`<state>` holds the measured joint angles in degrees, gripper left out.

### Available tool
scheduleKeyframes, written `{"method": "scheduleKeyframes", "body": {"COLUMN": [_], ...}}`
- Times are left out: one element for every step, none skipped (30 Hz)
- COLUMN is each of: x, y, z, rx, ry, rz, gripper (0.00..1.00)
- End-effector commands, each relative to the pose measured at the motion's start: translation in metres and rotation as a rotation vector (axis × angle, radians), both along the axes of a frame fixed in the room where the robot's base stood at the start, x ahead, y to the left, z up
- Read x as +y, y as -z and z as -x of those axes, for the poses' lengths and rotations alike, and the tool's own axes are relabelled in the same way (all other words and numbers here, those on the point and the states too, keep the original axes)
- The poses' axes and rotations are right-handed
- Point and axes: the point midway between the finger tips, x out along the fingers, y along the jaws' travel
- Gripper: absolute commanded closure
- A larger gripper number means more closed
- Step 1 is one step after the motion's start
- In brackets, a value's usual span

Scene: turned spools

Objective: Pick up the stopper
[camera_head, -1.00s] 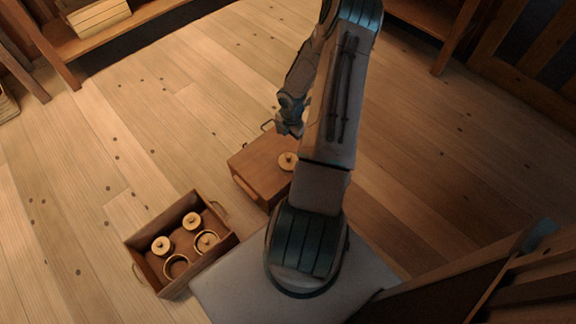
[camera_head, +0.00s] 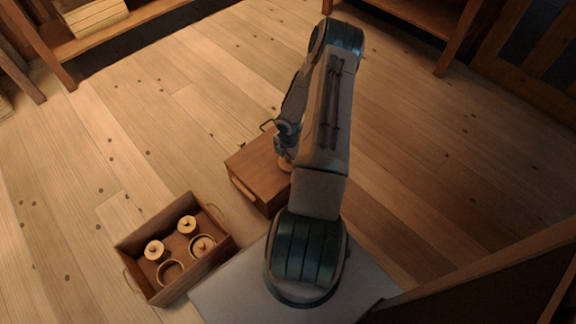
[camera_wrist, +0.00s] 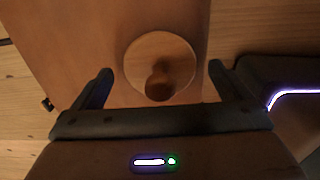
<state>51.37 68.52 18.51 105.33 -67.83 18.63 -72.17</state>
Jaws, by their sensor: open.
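The stopper (camera_wrist: 148,50) is a round, pale wooden disc with a small darker knob. It lies knob up on the flat top of a reddish-brown wooden box (camera_wrist: 75,45). My gripper (camera_wrist: 160,70) is open in the wrist view, with one finger on each side of the stopper and a gap on both sides. In the head view my gripper (camera_head: 285,155) is low over the box (camera_head: 252,168), and only a sliver of the stopper (camera_head: 284,168) shows beneath it.
An open wooden crate (camera_head: 148,278) on the floor at lower left holds similar knobbed discs (camera_head: 187,224) and rings (camera_head: 170,272). Bare plank floor (camera_head: 150,130) lies around; shelving stands at the back.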

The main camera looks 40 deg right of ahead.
Motion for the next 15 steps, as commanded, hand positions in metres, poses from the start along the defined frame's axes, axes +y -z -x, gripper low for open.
{"method": "scheduleKeyframes", "body": {"x": [-0.0004,-0.0007,-0.0009,-0.0009,-0.0009,-0.0009,-0.0009,-0.0009,-0.0008,-0.0008,-0.0008,-0.0007,-0.0007,-0.0007,-0.0007], "y": [0.0102,0.0117,0.0124,0.0123,0.0119,0.0112,0.011,0.011,0.011,0.0109,0.0109,0.0109,0.0109,0.0109,0.0109], "z": [0.0003,0.0001,-0.0002,-0.0002,-0.0002,-0.0002,-0.0002,-0.0001,-0.0001,-0.0001,-0.0001,0.0001,0.0001,0.0001,0.0001], "rx": [0.0,0.0,-0.001,-0.001,-0.001,-0.001,-0.001,-0.001,-0.001,-0.001,-0.001,-0.001,-0.001,-0.001,-0.001], "ry": [0.001,0.001,0.001,0.001,0.001,0.001,0.001,0.001,0.001,0.001,0.001,0.001,0.001,0.001,0.001], "rz": [0.0,0.001,0.001,0.001,0.001,0.001,0.001,0.001,0.001,0.001,0.001,0.001,0.001,0.001,0.001], "gripper": [0.03,0.03,0.03,0.03,0.03,0.03,0.03,0.03,0.03,0.11,0.2,0.31,0.39,0.47,0.53]}}
